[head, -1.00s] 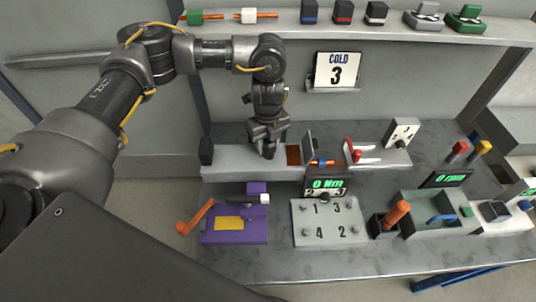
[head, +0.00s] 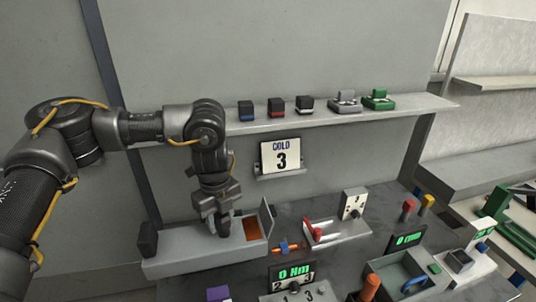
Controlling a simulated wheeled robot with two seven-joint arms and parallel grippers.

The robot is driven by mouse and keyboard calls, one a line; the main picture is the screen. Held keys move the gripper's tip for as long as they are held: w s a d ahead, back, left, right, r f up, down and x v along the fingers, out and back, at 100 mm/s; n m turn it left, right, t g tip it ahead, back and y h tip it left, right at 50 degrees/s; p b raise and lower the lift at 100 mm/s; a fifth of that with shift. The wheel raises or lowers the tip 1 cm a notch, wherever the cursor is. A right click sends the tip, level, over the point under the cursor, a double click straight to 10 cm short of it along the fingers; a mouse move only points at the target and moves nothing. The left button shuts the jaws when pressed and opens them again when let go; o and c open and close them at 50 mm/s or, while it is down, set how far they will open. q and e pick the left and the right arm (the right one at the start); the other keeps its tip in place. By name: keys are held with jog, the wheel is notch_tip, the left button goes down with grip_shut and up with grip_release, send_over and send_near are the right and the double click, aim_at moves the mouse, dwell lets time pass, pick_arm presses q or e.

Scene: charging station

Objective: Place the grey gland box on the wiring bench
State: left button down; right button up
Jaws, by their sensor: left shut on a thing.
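A grey box with a ring-like fitting on top, which looks like the grey gland box (head: 345,101), stands on the wall shelf (head: 300,120), just left of a similar green one (head: 379,99). The wiring bench (head: 345,258) is the dark grey top below the shelf. My left gripper (head: 223,232) points down over a long grey unit (head: 185,250) at the bench's back left. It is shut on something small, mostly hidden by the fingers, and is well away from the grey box. My right gripper is not in view.
An upright plate (head: 267,217), a red-handled holder (head: 315,230) and a grey tray (head: 375,266) crowd the bench.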

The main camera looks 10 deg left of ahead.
pick_arm(q)
notch_tip(320, 180, up, 8)
jog(key=p, duration=0.4)
jog(key=shift+w+f+p, duration=0.1)
jog(key=shift+p, duration=0.2)
jog(key=shift+f+n+b, duration=0.4)
jog(key=shift+n, duration=0.1)
jog(key=n, duration=0.2)
jog(key=shift+s+d+n, duration=0.1)
jog(key=shift+s+n, duration=0.25)
jog(key=shift+n, duration=0.05)
jog(key=n, duration=0.3)
jog(key=shift+s+d+f, duration=0.1)
jog(key=shift+s+f, duration=0.05)
jog(key=shift+s, duration=0.1)
jog(key=n, duration=0.2)
jog(key=s+n, duration=0.1)
jog(key=shift+s+n, duration=0.1)
jog(key=shift+n, duration=0.3)
jog(key=s+n+b, duration=0.1)
jog(key=n+b, duration=0.1)
jog(key=n, duration=0.2)
jog(key=s+n+b, duration=0.1)
jog(key=n+b, duration=0.1)
jog(key=n, duration=0.1)
jog(key=s+a+n+b, duration=0.1)
jog(key=n+b, duration=0.1)
jog(key=n, duration=0.2)
jog(key=shift+s+n, duration=0.3)
